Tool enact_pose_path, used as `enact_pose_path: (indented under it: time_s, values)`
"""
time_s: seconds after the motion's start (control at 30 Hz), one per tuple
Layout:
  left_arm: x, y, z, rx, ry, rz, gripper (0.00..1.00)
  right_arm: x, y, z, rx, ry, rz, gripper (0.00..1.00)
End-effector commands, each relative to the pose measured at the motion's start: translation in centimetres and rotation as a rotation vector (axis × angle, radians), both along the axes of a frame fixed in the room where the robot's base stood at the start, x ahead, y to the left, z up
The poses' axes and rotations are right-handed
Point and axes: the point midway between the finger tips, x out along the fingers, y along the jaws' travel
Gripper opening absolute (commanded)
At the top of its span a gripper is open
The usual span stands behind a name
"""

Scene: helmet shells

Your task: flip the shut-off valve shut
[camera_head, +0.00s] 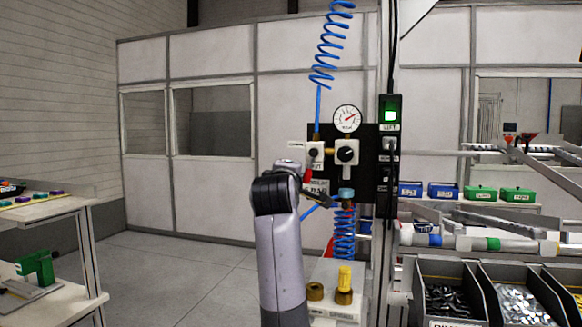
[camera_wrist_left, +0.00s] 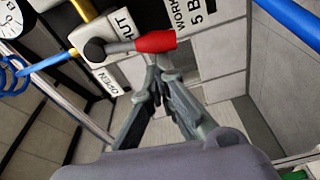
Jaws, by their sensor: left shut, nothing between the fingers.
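The shut-off valve is a white block (camera_wrist_left: 95,45) on a dark panel, with OPEN and SHUT labels beside it. Its lever has a grey shaft and a red grip (camera_wrist_left: 155,42), which sticks out to the right from the black pivot in the left wrist view. In the head view the valve (camera_head: 314,152) is left of the black regulator knob, and the red grip is partly hidden by my arm. My left gripper (camera_wrist_left: 152,72) is shut and empty, its fingertips right at the lever near the red grip. I cannot tell whether they touch. My right gripper is not in view.
A pressure gauge (camera_head: 347,118) sits above the panel. A blue coiled hose (camera_head: 330,45) hangs from above, and another blue coil (camera_head: 344,235) runs below. A post with a green-lit box (camera_head: 390,109) stands just right. Bins (camera_head: 450,270) are at lower right; open floor is at left.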

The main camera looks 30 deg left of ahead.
Motion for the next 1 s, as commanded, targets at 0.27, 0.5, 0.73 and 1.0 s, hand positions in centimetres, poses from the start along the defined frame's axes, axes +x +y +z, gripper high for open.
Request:
enact_pose_path:
  time_s: [0.27,0.5,0.73,1.0]
  values:
    - [0.10,-0.45,-0.44,-0.054,-0.014,-0.002,0.00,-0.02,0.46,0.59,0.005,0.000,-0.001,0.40]
    - [0.12,-0.51,-0.63,-0.053,-0.014,-0.001,0.00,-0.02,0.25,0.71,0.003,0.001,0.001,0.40]
    - [0.12,-0.53,-0.67,-0.052,-0.014,-0.001,0.00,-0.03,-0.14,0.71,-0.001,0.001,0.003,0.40]
    - [0.14,-0.48,-0.63,-0.051,-0.013,-0.001,0.00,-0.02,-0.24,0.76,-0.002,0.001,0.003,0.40]
